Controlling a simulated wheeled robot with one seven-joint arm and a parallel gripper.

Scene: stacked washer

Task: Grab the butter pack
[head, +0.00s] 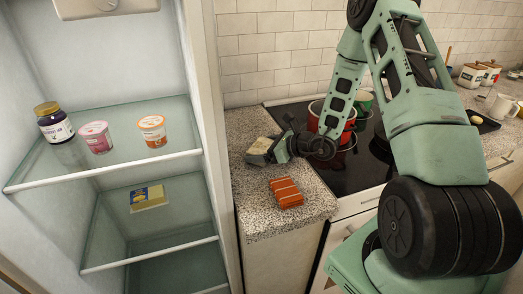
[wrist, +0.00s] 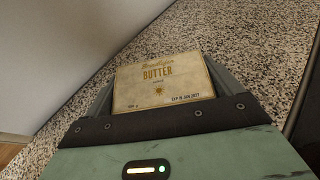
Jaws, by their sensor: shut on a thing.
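The butter pack (wrist: 160,86) is a yellowish box with the word BUTTER on its face. It sits between the fingers of my gripper (wrist: 163,100), which is shut on it. In the head view the pack (head: 261,145) shows at the tip of my gripper (head: 270,150), over the speckled counter beside the fridge. I cannot tell whether the pack touches the counter.
An orange-red striped pack (head: 286,192) lies on the counter (head: 262,218) in front of my gripper. A red pot (head: 318,113) stands on the black stove to the right. The open fridge shelf (head: 120,168) at left holds a jar and two tubs; a yellow-blue pack (head: 148,197) lies below.

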